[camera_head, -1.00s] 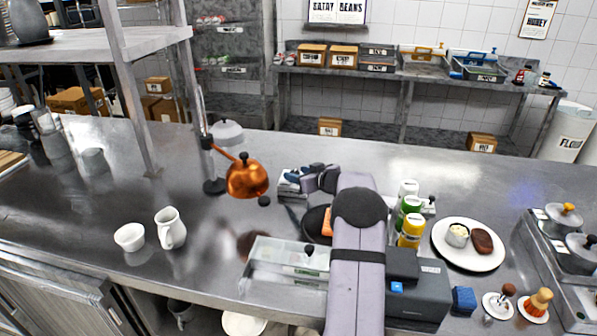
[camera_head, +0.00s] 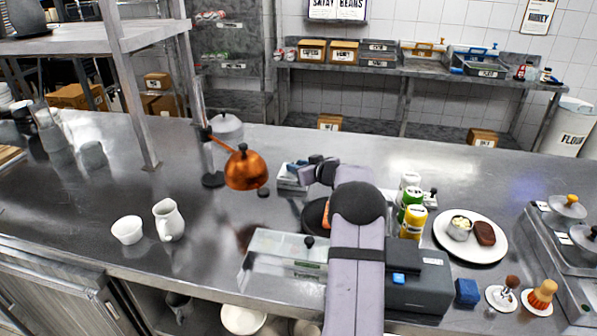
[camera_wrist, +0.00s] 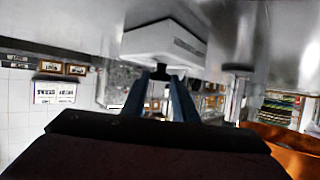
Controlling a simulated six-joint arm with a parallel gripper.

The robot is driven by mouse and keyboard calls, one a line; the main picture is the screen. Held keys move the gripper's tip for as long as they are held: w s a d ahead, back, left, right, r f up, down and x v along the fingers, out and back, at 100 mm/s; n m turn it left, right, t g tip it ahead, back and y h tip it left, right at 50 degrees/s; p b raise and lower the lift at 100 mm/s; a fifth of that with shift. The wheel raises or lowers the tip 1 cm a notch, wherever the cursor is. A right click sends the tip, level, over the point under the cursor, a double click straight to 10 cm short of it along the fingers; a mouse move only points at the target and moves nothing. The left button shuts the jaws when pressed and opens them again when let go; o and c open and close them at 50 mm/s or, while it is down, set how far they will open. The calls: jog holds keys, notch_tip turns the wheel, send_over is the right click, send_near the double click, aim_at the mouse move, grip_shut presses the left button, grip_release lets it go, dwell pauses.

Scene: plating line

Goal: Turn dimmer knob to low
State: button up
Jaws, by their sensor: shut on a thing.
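The dimmer is a white box (camera_head: 291,183) on the steel counter, right of the copper heat lamp (camera_head: 245,170). In the wrist view the white box (camera_wrist: 165,42) appears upside down, with a dark label on its side. A small dark knob (camera_wrist: 160,73) projects from it between my fingertips. My gripper (camera_wrist: 165,80) is shut on this knob. In the head view my gripper (camera_head: 299,166) is at the box, and my wrist partly covers it. The knob's pointer and any setting marks cannot be made out.
Shaker bottles (camera_head: 412,212), a plate (camera_head: 447,243) with food and a clear-lidded container (camera_head: 262,262) stand near my arm. A dark round pan (camera_head: 312,217) is partly hidden under it. A white jug (camera_head: 168,220) and bowl (camera_head: 127,230) stand left.

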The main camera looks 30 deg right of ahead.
jog(key=shift+a+f+m+h+b, duration=0.2)
jog(key=shift+f+m+h+b, duration=0.3)
jog(key=shift+b, duration=2.45)
jog(key=b, duration=0.1)
jog(key=m+h+b, duration=0.1)
jog(key=shift+a+r+h+b, duration=0.1)
jog(key=shift+r+h+b, duration=0.1)
jog(key=shift+h+b, duration=0.15)
jog(key=shift+w+b, duration=0.1)
jog(key=shift+b, duration=0.35)
jog(key=shift+a+r+m+g+h+b, duration=0.1)
jog(key=shift+m+g+h+b, duration=0.15)
jog(key=shift+m+h+b, duration=0.2)
jog(key=shift+a+r+m+g+h+b, duration=0.1)
jog(key=shift+m+g+h+b, duration=0.2)
jog(key=shift+m+h, duration=0.25)
jog(key=shift+a+m+g+h+p, duration=0.1)
jog(key=shift+m+g+h+p, duration=0.2)
jog(key=shift+m+h, duration=0.3)
jog(key=o, duration=1)
